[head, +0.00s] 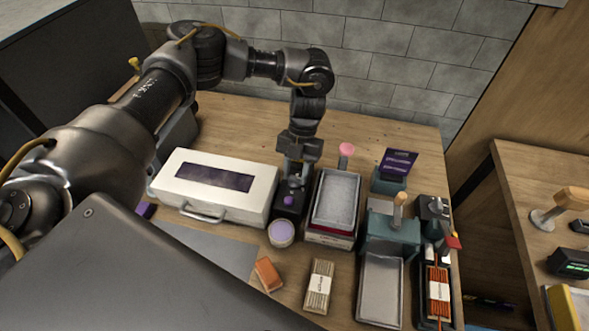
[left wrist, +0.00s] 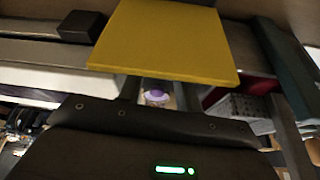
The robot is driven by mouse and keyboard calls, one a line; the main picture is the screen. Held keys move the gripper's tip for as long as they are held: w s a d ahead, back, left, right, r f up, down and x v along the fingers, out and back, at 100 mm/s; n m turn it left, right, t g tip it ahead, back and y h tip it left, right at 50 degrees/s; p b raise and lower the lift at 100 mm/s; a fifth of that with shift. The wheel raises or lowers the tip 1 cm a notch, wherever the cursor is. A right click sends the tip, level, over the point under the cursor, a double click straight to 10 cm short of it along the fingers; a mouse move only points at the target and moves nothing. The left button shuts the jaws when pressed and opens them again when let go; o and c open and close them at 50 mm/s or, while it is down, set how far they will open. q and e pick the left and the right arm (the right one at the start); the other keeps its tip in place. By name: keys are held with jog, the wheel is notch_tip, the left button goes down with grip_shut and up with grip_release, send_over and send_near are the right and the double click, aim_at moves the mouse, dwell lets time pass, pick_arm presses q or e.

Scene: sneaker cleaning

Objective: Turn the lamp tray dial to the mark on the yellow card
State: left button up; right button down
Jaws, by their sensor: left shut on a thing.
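In the left wrist view a yellow card (left wrist: 165,42) fills the upper middle and covers the fingertips. I cannot make out its mark, and the card does not show in the head view. My right gripper is out of view.
A white case (head: 215,185) stands left of the box and a mesh-lined tray (head: 338,199) right of it. Teal stands and a metal tray (head: 380,288) fill the right.

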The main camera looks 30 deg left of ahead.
pick_arm(q)
jog(key=m+y, duration=0.1)
jog(key=m, duration=0.3)
jog(key=shift+d+y, duration=0.1)
jog(key=shift+y, duration=0.2)
jog(key=shift+m, duration=0.4)
jog(key=o, duration=1)
jog(key=shift+b+v, duration=0.9)
jog(key=shift+v, duration=4.5)
